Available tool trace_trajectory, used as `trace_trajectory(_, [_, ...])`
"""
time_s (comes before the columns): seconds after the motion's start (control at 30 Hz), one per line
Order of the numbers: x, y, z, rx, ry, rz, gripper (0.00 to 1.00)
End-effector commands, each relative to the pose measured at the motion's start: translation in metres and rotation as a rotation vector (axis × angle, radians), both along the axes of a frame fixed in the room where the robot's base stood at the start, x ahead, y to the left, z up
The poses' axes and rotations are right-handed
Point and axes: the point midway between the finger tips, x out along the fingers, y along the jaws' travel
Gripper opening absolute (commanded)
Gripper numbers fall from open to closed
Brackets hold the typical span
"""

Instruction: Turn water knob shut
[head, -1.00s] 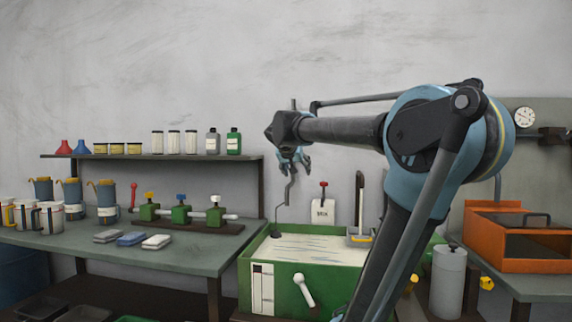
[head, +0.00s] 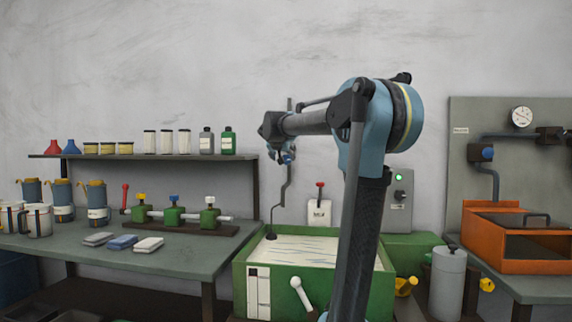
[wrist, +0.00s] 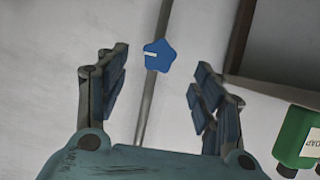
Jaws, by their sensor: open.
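A blue five-sided knob (wrist: 157,56) with a white mark sits on a thin grey vertical pipe (wrist: 150,103) against the wall in the wrist view. My gripper (wrist: 162,60) is open, with one finger to each side of the knob in the picture and visible gaps between. Nothing is held. In the head view my gripper (head: 286,156) is in front of the wall pipe (head: 284,190), above the green basin. The knob cannot be told apart from my fingers there. Its depth from the fingertips is unclear.
A shelf (head: 150,156) with jars and a green soap bottle (head: 228,141) ends just left of the pipe; the bottle also shows in the wrist view (wrist: 296,135). The green basin (head: 330,286) is below. A three-valve manifold (head: 180,216) stands on the left bench.

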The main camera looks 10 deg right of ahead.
Motion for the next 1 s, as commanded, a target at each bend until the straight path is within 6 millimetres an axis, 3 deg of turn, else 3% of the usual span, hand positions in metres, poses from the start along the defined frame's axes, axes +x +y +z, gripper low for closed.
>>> trace_trajectory(0.4, [0.054,-0.018,-0.024,-0.001,-0.001,-0.001,0.61])
trace_trajectory(0.9, [0.065,-0.022,-0.029,0.000,0.000,-0.001,0.61])
trace_trajectory(1.0, [0.065,-0.022,-0.029,0.000,0.000,-0.001,0.39])
